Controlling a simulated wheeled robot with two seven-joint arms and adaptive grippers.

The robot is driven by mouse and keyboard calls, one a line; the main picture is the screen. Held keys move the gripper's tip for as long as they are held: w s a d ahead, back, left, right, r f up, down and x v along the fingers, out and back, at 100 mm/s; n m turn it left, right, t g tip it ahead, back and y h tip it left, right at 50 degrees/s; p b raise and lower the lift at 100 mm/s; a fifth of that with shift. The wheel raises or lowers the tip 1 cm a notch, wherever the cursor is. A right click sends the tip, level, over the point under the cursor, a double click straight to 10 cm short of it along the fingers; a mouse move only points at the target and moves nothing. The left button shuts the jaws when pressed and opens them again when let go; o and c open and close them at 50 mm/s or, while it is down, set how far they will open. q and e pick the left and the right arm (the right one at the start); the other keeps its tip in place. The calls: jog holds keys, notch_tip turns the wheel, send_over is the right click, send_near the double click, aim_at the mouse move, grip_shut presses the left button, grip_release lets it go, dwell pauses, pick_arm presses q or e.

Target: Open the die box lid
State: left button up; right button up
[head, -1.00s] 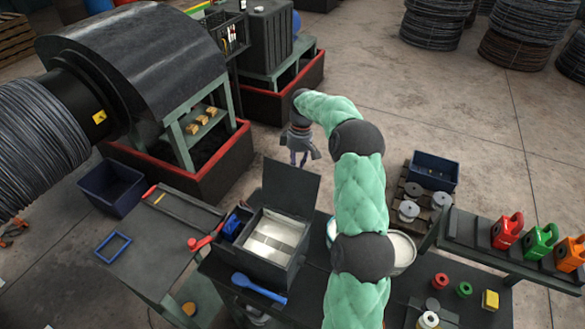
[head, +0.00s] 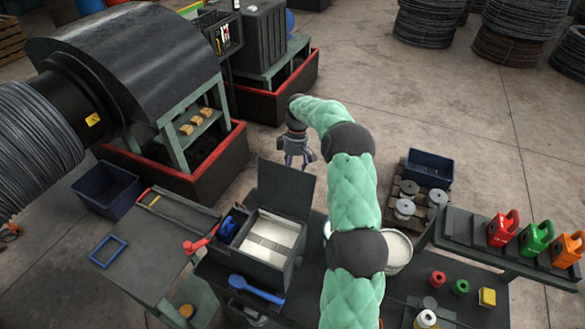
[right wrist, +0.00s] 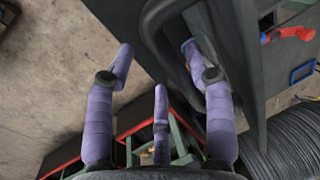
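The die box (head: 266,266) is a dark box on the workbench, with pale contents showing in its main compartment. Its dark lid (head: 287,189) stands raised, roughly upright, at the box's far side. My right gripper (head: 296,163) is behind the lid's top edge, pointing down, and looks empty. My left gripper is not in view.
A blue spoon-shaped tool (head: 256,290) lies before the box, and a red-handled tool (head: 200,242) lies left. My right arm covers part of a white-filled bucket (head: 398,250). Spools (head: 404,208) sit on a pallet at right. Floor behind the lid is clear.

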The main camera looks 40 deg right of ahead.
jog(key=shift+a+r, duration=0.2)
jog(key=shift+r, duration=0.3)
jog(key=shift+w+d, duration=0.1)
jog(key=shift+d, duration=0.05)
jog(key=s+v, duration=0.1)
jog(key=v, duration=1.1)
jog(key=shift+w, duration=0.4)
jog(key=shift+a, duration=0.25)
